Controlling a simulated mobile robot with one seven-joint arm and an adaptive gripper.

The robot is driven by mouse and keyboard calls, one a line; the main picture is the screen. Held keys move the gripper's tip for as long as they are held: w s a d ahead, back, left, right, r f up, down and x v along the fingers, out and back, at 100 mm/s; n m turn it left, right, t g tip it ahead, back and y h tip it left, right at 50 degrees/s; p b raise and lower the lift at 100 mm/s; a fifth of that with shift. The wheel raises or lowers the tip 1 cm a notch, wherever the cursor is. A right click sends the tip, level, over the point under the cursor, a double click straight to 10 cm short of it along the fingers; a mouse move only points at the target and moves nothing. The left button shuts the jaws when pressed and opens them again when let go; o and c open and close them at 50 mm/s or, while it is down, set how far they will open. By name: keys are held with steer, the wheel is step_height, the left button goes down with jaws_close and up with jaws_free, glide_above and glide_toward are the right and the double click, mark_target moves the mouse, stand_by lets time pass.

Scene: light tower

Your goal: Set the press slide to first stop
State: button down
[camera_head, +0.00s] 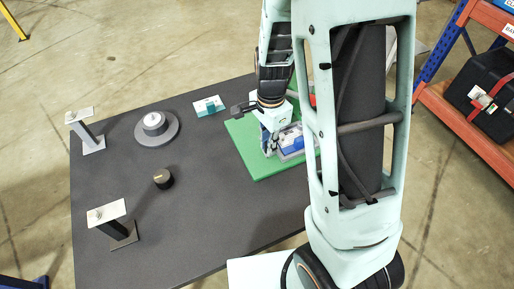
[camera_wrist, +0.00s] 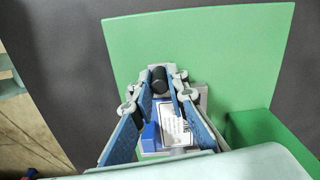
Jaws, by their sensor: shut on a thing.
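A grey device with blue parts and a white label (camera_head: 291,141) stands on the green mat (camera_head: 250,165) at the table's right part. My gripper (camera_head: 269,147) reaches down at its left side. In the wrist view my gripper (camera_wrist: 163,88) has its blue-padded fingers on both sides of a black cylindrical knob (camera_wrist: 159,80), shut on it. The labelled block (camera_wrist: 174,130) shows between the fingers, with a blue part at its left. I take the knob to be the press slide's handle. The slide's track and stops are hidden or too small to tell.
The dark table (camera_head: 190,220) also holds a round grey dial (camera_head: 155,126), a black knob (camera_head: 163,179), two posts with pale plates (camera_head: 106,212) and a teal-white block (camera_head: 208,105). A shelf with a black case (camera_head: 485,90) stands at the right. The table's front middle is clear.

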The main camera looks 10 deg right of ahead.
steer(key=c, duration=1.9)
jaws_free()
steer(key=shift+r, duration=0.15)
step_height(320, 180, up, 12)
steer(key=shift+f, duration=0.1)
